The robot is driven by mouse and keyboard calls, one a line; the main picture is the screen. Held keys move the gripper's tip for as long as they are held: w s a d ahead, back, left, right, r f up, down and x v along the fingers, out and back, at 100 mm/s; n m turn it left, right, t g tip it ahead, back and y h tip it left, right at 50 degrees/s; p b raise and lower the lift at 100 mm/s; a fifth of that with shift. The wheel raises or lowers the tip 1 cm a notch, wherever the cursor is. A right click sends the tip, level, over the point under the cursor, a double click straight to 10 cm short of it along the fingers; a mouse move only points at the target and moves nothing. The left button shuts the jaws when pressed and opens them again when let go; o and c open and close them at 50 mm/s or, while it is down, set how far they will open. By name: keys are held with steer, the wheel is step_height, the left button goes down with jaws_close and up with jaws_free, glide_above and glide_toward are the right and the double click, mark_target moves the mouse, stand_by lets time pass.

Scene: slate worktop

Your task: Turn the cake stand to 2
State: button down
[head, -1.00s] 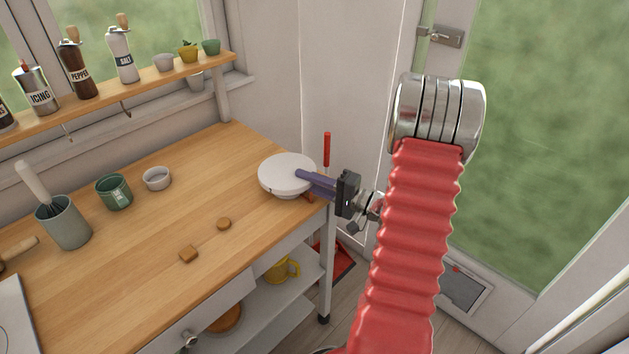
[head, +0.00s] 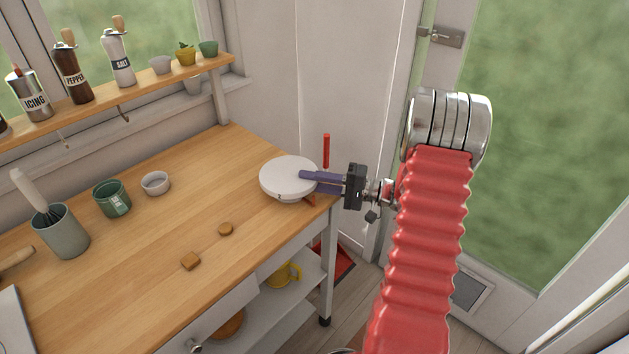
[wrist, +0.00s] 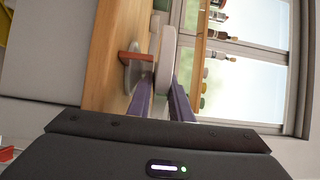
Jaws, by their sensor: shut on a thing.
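The cake stand (head: 282,178) is a white round disc at the right end of the wooden worktop. My gripper (head: 306,180) reaches in from the right, with its purple fingers shut on the disc's right rim. In the wrist view the disc (wrist: 166,55) is seen edge-on between the two fingers (wrist: 160,98). A grey base (wrist: 133,76) with a reddish-brown bar (wrist: 137,58) shows beside the disc there.
A white bowl (head: 155,183), a green pot (head: 112,198) and a whisk holder (head: 63,231) stand to the left. A shelf (head: 130,90) with shakers runs behind.

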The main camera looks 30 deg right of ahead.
steer(key=shift+f, duration=0.25)
steer(key=c, duration=1.9)
jaws_free()
steer(key=shift+c, duration=0.2)
steer(key=shift+o, duration=0.4)
steer(key=shift+r, duration=0.1)
steer(key=shift+d, duration=0.1)
steer(key=v, duration=1.3)
steer(key=shift+s+d, duration=0.2)
steer(key=shift+s, duration=0.2)
